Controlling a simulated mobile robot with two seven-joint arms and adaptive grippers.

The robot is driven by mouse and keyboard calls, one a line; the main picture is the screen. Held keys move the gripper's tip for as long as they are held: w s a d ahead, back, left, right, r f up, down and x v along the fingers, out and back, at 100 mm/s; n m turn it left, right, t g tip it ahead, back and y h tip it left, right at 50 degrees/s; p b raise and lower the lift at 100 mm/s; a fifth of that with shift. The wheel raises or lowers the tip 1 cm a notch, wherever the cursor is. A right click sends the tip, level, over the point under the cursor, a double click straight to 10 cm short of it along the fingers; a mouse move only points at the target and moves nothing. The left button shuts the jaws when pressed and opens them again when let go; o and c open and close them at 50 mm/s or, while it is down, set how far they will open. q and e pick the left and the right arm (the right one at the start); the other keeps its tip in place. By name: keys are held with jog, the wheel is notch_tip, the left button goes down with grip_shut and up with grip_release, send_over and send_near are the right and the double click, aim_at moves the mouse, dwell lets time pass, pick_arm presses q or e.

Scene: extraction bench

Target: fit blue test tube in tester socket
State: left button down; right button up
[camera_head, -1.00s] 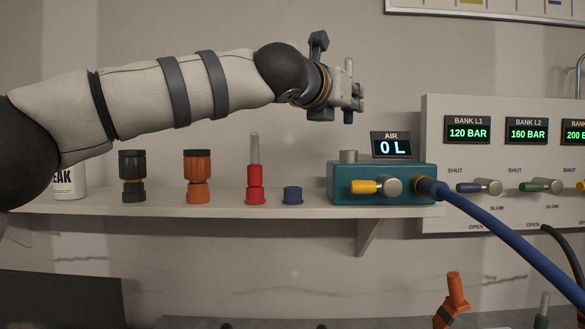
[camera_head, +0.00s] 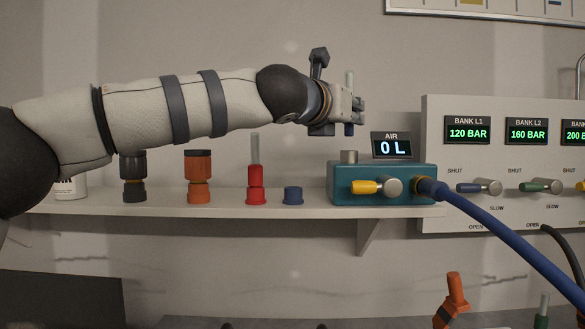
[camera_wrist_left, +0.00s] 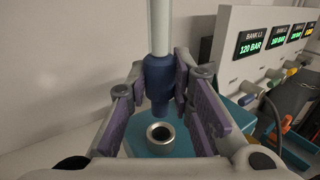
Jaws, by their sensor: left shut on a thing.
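My left gripper (camera_head: 352,112) is shut on the blue test tube, which has a clear stem above a blue base. In the left wrist view the tube's blue base (camera_wrist_left: 159,82) sits between the purple-padded fingers, upright. The tester is a teal box (camera_head: 345,172) on the shelf, with a grey metal socket (camera_head: 349,156) on its top left. The gripper and tube are above this socket, apart from it. In the left wrist view the socket (camera_wrist_left: 160,134) shows as an open ring just beyond the tube's lower end. My right gripper is not in view.
An AIR display (camera_head: 391,146) reading 0 L stands behind the socket on the right. A yellow-handled valve (camera_head: 366,187) is on the tester's front. A blue hose (camera_head: 500,232) leaves its right side.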

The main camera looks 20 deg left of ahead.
pick_arm(q)
jog(key=shift+s+r, duration=0.1)
dwell(0.4)
dwell(0.3)
dwell(0.4)
jog(key=shift+s+p, duration=0.1)
jog(key=shift+p, duration=0.2)
jog(key=shift+f, duration=2.6)
jog(key=c, duration=1.3)
grip_release()
jog(key=shift+c, duration=0.2)
